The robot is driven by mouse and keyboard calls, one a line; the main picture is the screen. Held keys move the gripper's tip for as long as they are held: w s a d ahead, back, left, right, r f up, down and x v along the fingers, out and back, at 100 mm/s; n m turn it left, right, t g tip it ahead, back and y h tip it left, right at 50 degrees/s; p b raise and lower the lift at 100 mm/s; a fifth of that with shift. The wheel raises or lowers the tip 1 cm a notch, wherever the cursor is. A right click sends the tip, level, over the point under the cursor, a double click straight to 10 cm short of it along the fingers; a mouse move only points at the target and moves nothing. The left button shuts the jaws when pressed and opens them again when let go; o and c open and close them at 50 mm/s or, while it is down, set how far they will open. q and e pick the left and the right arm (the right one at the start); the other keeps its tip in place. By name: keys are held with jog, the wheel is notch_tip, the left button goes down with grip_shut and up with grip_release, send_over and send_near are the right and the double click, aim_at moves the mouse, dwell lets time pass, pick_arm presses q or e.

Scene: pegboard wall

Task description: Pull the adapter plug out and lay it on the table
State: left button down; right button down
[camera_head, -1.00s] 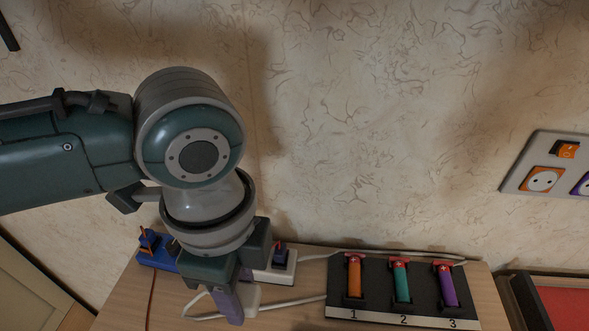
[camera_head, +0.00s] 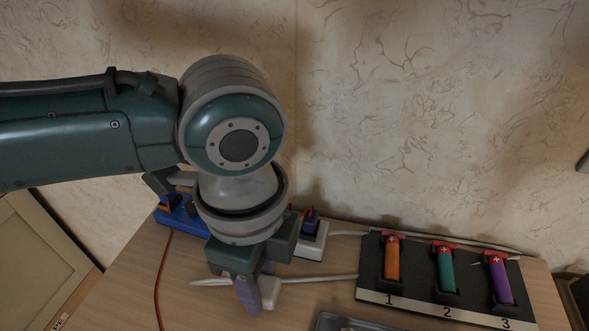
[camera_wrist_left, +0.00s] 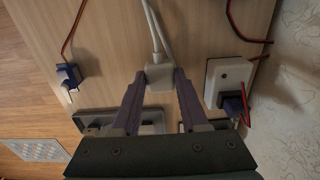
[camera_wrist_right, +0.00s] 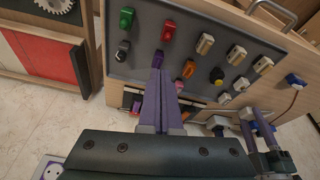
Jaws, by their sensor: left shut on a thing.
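The white adapter plug (camera_head: 268,291) is by my left gripper's (camera_head: 247,296) purple fingertips, over the wooden table's (camera_head: 130,280) front part. In the left wrist view the plug (camera_wrist_left: 158,77) sits between the tips of my left gripper (camera_wrist_left: 157,88), which is shut on it. Its white cable leads away from it. I cannot tell whether the plug touches the tabletop. A white socket block (camera_head: 313,247) with a dark blue plug stands apart behind it. My right gripper (camera_wrist_left: 192,127) is not clear there; in the right wrist view its fingers (camera_wrist_right: 160,75) are together and empty.
A blue socket block (camera_head: 180,215) stands at the table's left. A black holder (camera_head: 372,275) with orange, green and purple batteries numbered 1 to 3 stands at the right. A grey tray edge (camera_head: 345,320) shows in front.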

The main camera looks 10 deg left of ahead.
aim_at(260, 286)
pick_arm(q)
jog(key=shift+f, duration=0.45)
pick_arm(e)
jog(key=shift+f, duration=0.3)
pick_arm(q)
jog(key=shift+c, duration=1.7)
grip_release()
jog(key=shift+r+p, duration=2.55)
jog(key=shift+p, duration=0.2)
pick_arm(e)
notch_tip(260, 286, up, 6)
jog(key=shift+f, duration=0.15)
